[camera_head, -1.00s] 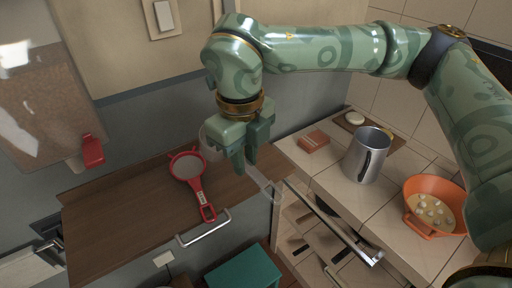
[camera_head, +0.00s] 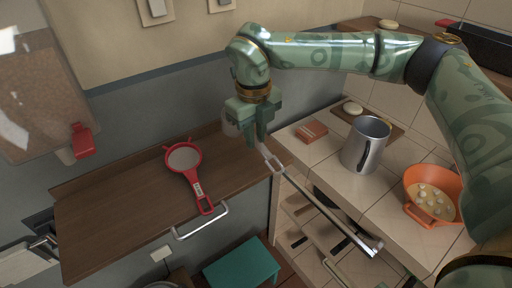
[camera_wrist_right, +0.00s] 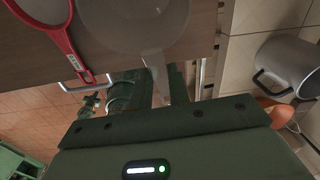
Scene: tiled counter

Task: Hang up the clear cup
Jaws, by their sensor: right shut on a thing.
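The clear cup is see-through with a long clear handle. Its bowl (camera_head: 231,122) shows faintly behind my right gripper (camera_head: 256,138), over the far right part of the wooden board. The bowl also shows in the right wrist view (camera_wrist_right: 135,22), with the handle (camera_wrist_right: 156,72) running toward my fingers. My right gripper is shut on this handle, and the handle's slotted end sticks out beside the upper end of a metal rail (camera_head: 325,210). I cannot tell whether the handle touches the rail. My left gripper is not in view.
A red strainer (camera_head: 183,158) lies on the wooden board (camera_head: 110,205), left of my right gripper. A metal mug (camera_head: 365,146), a brown-red block (camera_head: 311,131) and an orange colander (camera_head: 410,190) stand on the tiled counter. A metal bar handle (camera_head: 203,224) juts from the board's front.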

